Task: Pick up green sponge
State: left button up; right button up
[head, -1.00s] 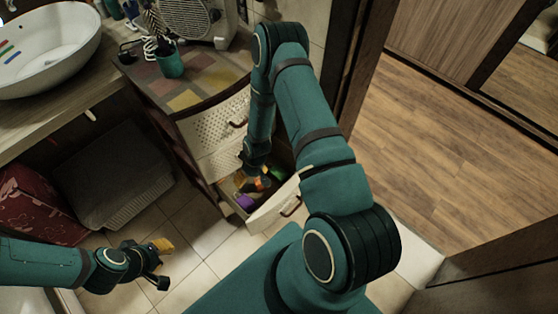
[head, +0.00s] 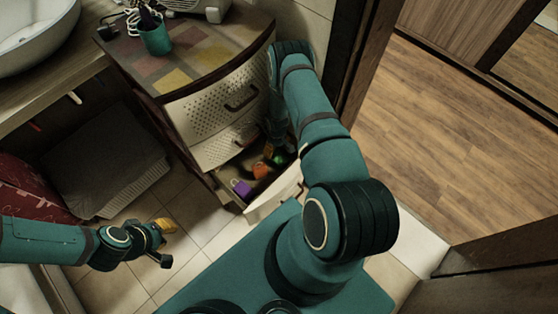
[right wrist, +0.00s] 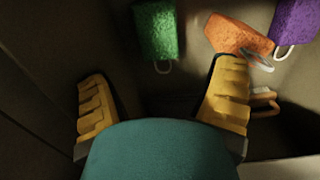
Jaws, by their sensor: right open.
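The green sponge (right wrist: 157,30) with a white loop is in the open drawer (head: 272,200). In the right wrist view it lies ahead of my right gripper (right wrist: 160,75), between the lines of its two yellow fingers and apart from them. That gripper is open and empty. In the head view the green sponge (head: 279,160) shows small beside my right arm, which partly hides the gripper. My left gripper (head: 165,243) is low at the left over the floor; its jaw opening is unclear.
An orange sponge (right wrist: 238,38) and a purple sponge (right wrist: 293,22) lie to the right of the green one. Drawer walls are close around my right gripper. The cabinet (head: 205,120) with closed upper drawers stands above. Tiled floor (head: 190,205) is free at left.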

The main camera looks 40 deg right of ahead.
aim_at(278, 157)
jog(key=f, duration=0.3)
jog(key=shift+d+f+b, duration=0.2)
jog(key=shift+f+b, duration=0.05)
jog(key=shift+b, duration=0.05)
jog(key=shift+f, duration=0.4)
jog(key=shift+f+b, duration=1)
jog(key=shift+f, duration=1.8)
jog(key=c, duration=0.8)
